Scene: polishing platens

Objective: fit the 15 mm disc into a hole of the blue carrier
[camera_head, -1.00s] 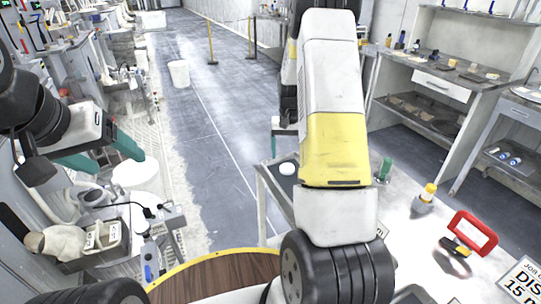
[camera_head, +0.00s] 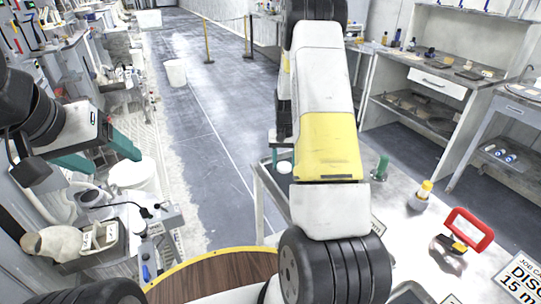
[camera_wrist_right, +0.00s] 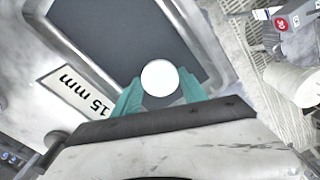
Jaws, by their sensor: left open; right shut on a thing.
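The white round disc (camera_wrist_right: 160,78) sits between the green fingertips of my right gripper (camera_wrist_right: 160,90), which is shut on it, in the right wrist view. Below it is a metal tray (camera_wrist_right: 196,22) with a dark mat and a label reading 15 mm. In the head view the white disc (camera_head: 285,168) shows just left of my right arm, which hides most of that gripper. My left gripper (camera_head: 100,154) is open and empty at the left, its green fingers apart above the cluttered bench side. I cannot make out the blue carrier in either view.
On the table at right stand a green piece (camera_head: 381,167), a yellow-capped bottle (camera_head: 421,196), a red frame (camera_head: 468,230) and a card reading 15 m (camera_head: 520,280). Shelved benches (camera_head: 420,90) stand behind.

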